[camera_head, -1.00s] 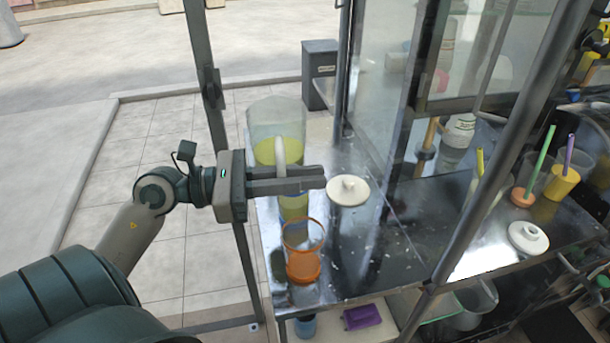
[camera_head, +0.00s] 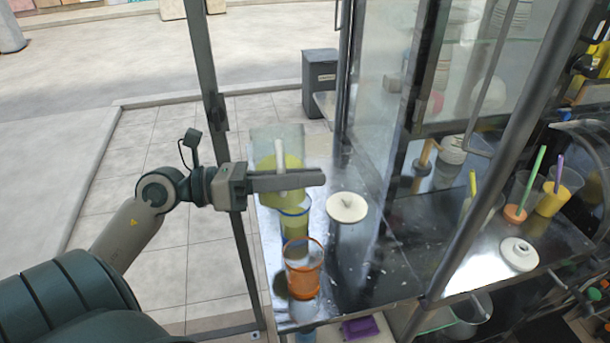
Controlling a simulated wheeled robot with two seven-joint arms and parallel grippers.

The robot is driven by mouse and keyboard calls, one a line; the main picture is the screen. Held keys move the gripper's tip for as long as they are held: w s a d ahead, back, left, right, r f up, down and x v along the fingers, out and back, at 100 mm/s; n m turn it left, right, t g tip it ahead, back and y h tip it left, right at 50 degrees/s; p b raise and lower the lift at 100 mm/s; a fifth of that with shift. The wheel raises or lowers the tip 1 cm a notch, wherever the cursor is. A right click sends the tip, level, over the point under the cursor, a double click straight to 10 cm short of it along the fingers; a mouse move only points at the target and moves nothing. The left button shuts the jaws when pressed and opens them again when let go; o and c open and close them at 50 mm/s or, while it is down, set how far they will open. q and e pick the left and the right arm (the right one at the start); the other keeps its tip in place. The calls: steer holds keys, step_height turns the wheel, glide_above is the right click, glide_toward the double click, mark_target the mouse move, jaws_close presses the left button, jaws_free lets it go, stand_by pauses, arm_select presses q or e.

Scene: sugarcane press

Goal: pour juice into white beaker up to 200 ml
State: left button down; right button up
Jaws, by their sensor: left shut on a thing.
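My left gripper (camera_head: 288,181) is shut on the pale handle of a clear pitcher (camera_head: 262,143). The pitcher holds yellow-green juice and looks tilted, its body partly behind the gripper fingers. Just below it, a clear beaker with a blue rim (camera_head: 295,222) stands on the metal counter with yellow-green liquid showing in or through it. A clear beaker with orange markings (camera_head: 303,262) stands in front of it. I cannot make out a beaker with white markings. Fill marks are too small to read, and I cannot tell whether juice is flowing. My right gripper is out of view.
A white round lid (camera_head: 347,207) lies right of the beakers on the metal counter (camera_head: 375,262). A second white lid (camera_head: 519,254) and cups with coloured straws (camera_head: 516,212) are farther right. A metal post (camera_head: 200,75) and glass panels frame the stall.

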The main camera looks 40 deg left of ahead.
mark_target(301, 151)
arm_select(q)
steer(key=w+a+r+n+p, duration=0.1)
steer(key=n+p, duration=0.1)
steer(key=w+a+r+n+p, duration=0.1)
steer(key=n+p, duration=0.1)
steer(key=shift+w+a, duration=0.1)
steer(key=shift+w, duration=0.05)
steer(key=shift+f, duration=0.2)
steer(key=shift+w+a+r+n+p, duration=0.15)
steer(key=shift+r+n+p, duration=0.15)
steer(key=shift+p, duration=0.35)
steer(key=shift+w+a+f, duration=0.1)
steer(key=shift+w+a+n+p, duration=0.15)
steer(key=shift+n+p, duration=0.25)
steer(key=shift+p, duration=0.3)
steer(key=shift+r, duration=0.2)
